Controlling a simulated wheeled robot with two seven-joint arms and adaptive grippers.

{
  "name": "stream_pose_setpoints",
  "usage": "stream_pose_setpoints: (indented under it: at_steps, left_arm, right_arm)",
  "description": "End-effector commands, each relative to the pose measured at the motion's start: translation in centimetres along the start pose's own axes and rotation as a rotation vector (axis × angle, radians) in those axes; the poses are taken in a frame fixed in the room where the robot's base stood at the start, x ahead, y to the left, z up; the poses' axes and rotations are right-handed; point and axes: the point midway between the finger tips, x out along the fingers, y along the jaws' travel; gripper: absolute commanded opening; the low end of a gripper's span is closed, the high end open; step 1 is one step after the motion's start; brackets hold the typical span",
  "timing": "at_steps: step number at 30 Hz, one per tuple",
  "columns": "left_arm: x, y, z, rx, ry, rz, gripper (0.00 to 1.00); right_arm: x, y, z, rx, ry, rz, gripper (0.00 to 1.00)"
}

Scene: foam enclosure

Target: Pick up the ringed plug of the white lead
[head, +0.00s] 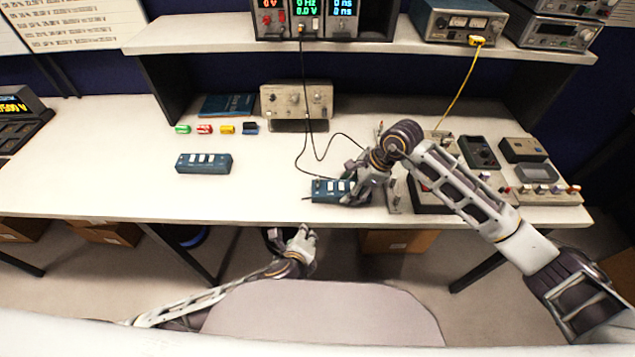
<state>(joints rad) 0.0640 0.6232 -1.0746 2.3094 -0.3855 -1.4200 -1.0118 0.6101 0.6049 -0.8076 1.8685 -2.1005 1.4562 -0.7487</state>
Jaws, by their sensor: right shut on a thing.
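My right gripper (352,190) is low over the bench at the right end of a small blue box with white switches (328,188). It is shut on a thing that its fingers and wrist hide. I cannot make out the white lead or its ringed plug. My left gripper (303,243) is in front of the bench edge, below the bench top and away from the things on it. Its fingers are too small to tell whether they are open.
A black lead (304,90) hangs from the shelf instruments to the bench behind the blue box. A yellow lead (460,90) hangs farther right. Another blue switch box (203,163) stands left. Meters (480,152) and panels crowd the right. The bench's front left (110,190) is clear.

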Motion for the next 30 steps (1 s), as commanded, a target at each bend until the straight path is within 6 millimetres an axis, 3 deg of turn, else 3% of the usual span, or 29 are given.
stream_pose_setpoints:
  at_steps: [14, 30]
  left_arm:
    - [-0.4, -3.5, 1.6, 0.379, -0.262, -0.149, 0.38]
    - [-3.4, -7.8, 2.0, 0.779, -0.604, -0.277, 0.38]
  right_arm:
    - [0.2, 0.1, -0.2, 0.002, 0.004, 0.003, 0.17]
    - [0.2, 0.1, -0.2, 0.002, 0.004, 0.003, 0.17]
